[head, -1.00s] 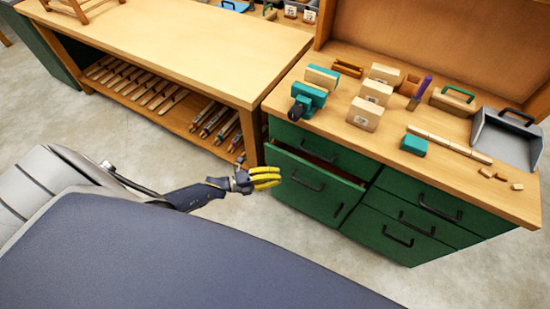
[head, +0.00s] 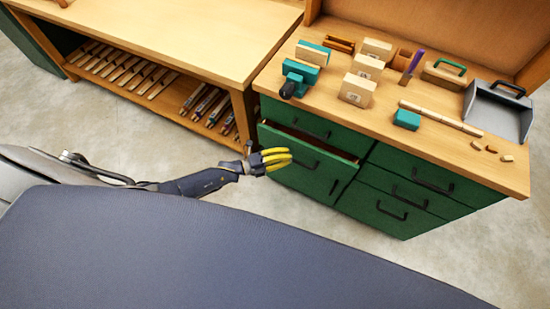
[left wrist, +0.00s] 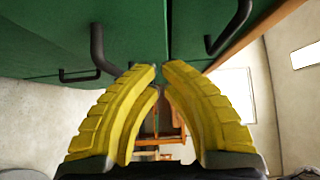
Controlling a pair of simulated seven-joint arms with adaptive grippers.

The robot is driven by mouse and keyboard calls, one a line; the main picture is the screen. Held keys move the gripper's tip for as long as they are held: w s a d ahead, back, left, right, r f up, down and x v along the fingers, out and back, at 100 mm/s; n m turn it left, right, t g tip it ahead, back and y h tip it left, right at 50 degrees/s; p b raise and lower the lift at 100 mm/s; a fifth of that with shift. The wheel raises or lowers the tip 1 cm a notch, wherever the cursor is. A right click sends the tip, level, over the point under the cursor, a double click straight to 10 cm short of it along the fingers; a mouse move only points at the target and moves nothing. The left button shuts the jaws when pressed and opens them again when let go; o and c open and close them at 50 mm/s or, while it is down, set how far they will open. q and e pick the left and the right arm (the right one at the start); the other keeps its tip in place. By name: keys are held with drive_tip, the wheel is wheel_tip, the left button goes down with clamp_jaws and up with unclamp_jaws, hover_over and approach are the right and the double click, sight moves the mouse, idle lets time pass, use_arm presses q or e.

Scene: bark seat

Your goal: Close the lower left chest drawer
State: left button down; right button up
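The green chest (head: 380,185) stands at the right in the head view. On its left side, under a shut upper drawer, a drawer (head: 283,142) with a dark bar handle is pulled partly out, showing a narrow opening along its top edge. My left gripper (head: 290,158) has yellow fingers and is in front of this drawer's front, near its handle; whether it touches cannot be told. In the left wrist view, its fingertips (left wrist: 160,66) nearly meet with nothing between them, and green fronts with dark handles are above. My right gripper is not in view.
A wooden bench (head: 170,40) with a slatted lower shelf stands at the left. Blocks, a teal vise (head: 300,77) and a grey dustpan (head: 498,112) lie on the chest's top. The floor (head: 130,150) in front is clear.

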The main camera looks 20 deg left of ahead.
sight(300, 145)
use_arm(q)
drive_tip(key=shift+w, duration=1.85)
drive_tip(key=shift+w, duration=0.1)
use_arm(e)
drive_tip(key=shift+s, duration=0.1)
